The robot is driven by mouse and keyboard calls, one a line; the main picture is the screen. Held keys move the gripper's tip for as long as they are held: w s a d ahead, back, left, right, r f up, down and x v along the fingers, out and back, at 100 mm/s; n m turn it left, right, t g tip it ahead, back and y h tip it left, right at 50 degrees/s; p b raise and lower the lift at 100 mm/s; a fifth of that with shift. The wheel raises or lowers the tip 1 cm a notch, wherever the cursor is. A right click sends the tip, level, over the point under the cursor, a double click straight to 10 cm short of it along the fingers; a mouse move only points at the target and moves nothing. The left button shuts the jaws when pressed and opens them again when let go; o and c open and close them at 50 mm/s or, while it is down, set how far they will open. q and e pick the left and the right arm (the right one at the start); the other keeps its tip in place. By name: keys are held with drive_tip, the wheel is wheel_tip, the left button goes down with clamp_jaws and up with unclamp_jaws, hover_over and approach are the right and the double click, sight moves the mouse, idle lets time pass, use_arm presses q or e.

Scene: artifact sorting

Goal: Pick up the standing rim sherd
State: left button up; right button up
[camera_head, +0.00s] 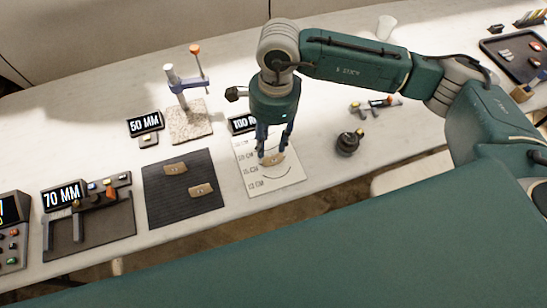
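A tan sherd (275,160) is on a white printed sheet (287,181) with a curved line on it. My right gripper (273,156) points down over this sherd. Its two dark blue fingers are apart, with the tips close to the sherd's sides; I cannot tell if they touch it. The fingers partly hide the sherd, and I cannot tell whether it stands upright. Two more tan sherds, one upper (176,168) and one lower (201,190), lie on a dark ribbed mat (160,200). My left gripper is not in view.
A stand with a stone base (188,124) is behind the mat. A 50 MM display (145,124) and a 70 MM caliper station (90,205) are at left. A small dark round pot-like object (348,143) is right of the sheet. A dark tray (518,50) is far right.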

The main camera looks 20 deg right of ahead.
sight(275, 156)
drive_tip(key=shift+h, duration=0.5)
drive_tip(key=f, duration=0.1)
drive_tip(key=d+f, duration=0.1)
drive_tip(key=f, duration=0.1)
drive_tip(key=d+f+p, duration=0.1)
drive_tip(key=shift+w+d+f, duration=0.2)
drive_tip(key=shift+w+f, duration=0.15)
drive_tip(key=shift+w, duration=0.05)
drive_tip(key=f, duration=0.1)
drive_tip(key=f+p, duration=0.1)
drive_tip(key=f, duration=0.1)
drive_tip(key=f+p, duration=0.1)
drive_tip(key=shift+a+f, duration=0.25)
drive_tip(key=shift+f, duration=0.15)
drive_tip(key=shift+w+f, duration=0.1)
drive_tip(key=shift+f, duration=0.45)
clamp_jaws()
